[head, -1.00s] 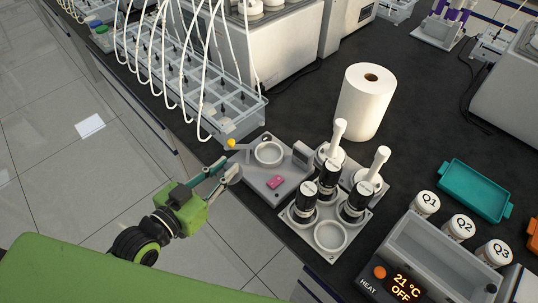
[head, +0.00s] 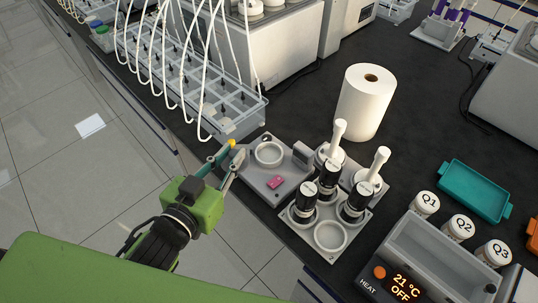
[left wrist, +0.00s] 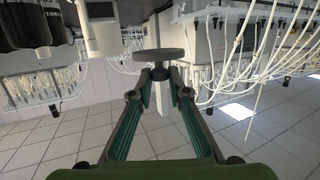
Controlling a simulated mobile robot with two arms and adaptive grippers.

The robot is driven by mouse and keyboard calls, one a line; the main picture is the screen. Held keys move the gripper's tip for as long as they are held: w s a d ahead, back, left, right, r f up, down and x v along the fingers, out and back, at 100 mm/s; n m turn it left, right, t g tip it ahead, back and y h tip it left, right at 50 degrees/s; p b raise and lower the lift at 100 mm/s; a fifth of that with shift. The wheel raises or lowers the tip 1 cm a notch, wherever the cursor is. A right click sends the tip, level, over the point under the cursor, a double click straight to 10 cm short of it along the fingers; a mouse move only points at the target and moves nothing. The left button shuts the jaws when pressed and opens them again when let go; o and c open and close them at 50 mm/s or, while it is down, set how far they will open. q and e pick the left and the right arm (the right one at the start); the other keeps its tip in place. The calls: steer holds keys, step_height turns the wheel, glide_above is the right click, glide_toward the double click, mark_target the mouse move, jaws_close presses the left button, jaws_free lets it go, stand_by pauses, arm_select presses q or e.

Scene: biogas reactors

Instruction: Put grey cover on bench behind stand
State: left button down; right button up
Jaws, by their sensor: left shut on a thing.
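My left gripper (head: 229,163) is at the near left edge of the bench, beside a grey stand plate (head: 258,181). It is shut on the grey cover, which shows in the left wrist view as a thin flat disc (left wrist: 158,54) at the fingertips. The plate has an empty round ring (head: 268,153), a pink piece (head: 277,181) and a small grey block (head: 302,152). A joined holder carries black-topped vessels (head: 305,199) and has an empty ring (head: 330,235). My right gripper is not in view.
A white paper roll (head: 364,103) stands behind the holder. White-handled parts (head: 338,138) rise between them. A clear rack (head: 205,95) with white tubes lies behind left. Dark bench top (head: 310,90) is bare around the roll. Jars, a heater and a teal tray (head: 474,190) stand right.

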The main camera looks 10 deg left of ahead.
arm_select(q)
steer(key=shift+w+d+f, duration=0.1)
steer(key=shift+w+f, duration=0.05)
steer(key=shift+w, duration=0.1)
steer(key=w+d+f+p, duration=0.1)
steer(key=w+d+f, duration=0.2)
steer(key=w, duration=0.4)
glide_above(267, 160)
steer(key=s, duration=0.1)
steer(key=f, duration=0.4)
steer(key=shift+s+a+f+p, duration=0.15)
steer(key=shift+a+f+p, duration=0.1)
steer(key=shift+f+p, duration=0.15)
steer(key=shift+w+f, duration=0.3)
steer(key=shift+f, duration=0.15)
steer(key=shift+w+d+f, duration=0.15)
steer(key=shift+w+f, duration=0.05)
steer(key=shift+f, duration=0.4)
steer(key=shift+w+d+f, duration=0.1)
steer(key=shift+w+f, duration=0.05)
steer(key=shift+f, duration=0.4)
steer(key=shift+f+p, duration=0.3)
steer(key=shift+f, duration=0.05)
steer(key=shift+s+f, duration=0.2)
steer(key=shift+f, duration=0.3)
steer(key=c, duration=2.2)
jaws_free()
steer(key=shift+f, duration=0.1)
steer(key=shift+o, duration=1.4)
steer(key=shift+w, duration=0.2)
